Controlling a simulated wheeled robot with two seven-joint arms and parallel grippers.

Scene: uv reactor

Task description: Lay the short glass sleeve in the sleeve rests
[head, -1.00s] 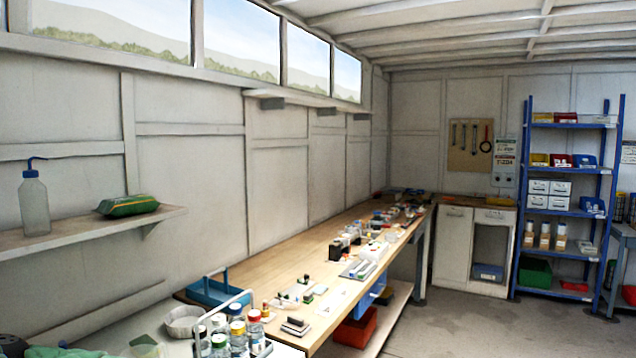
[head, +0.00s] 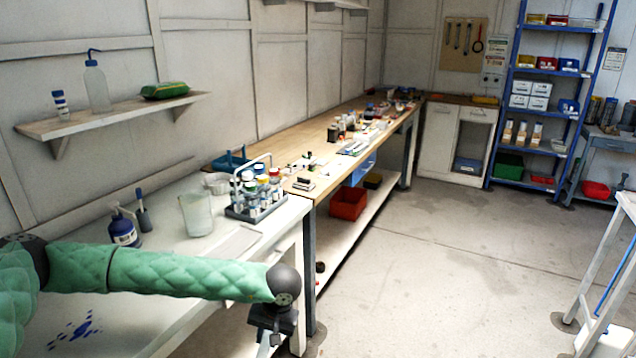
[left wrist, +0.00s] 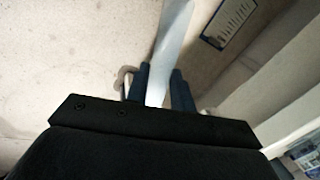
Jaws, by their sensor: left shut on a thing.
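My left gripper (head: 268,338) hangs at the lower middle of the head view, off the front edge of the white bench. In the left wrist view its two dark fingers (left wrist: 160,88) are shut on a pale, see-through long piece, which looks like the short glass sleeve (left wrist: 172,42). The sleeve points away from the gripper, over the floor beside the bench. Only a small pale bit of it shows below the gripper in the head view. I cannot make out the sleeve rests. My right gripper is not in view.
The white bench (head: 165,262) holds a glass beaker (head: 197,215), a rack of capped bottles (head: 256,200), a blue bottle (head: 124,230) and blue stains (head: 75,328). A wooden bench (head: 300,142) runs behind.

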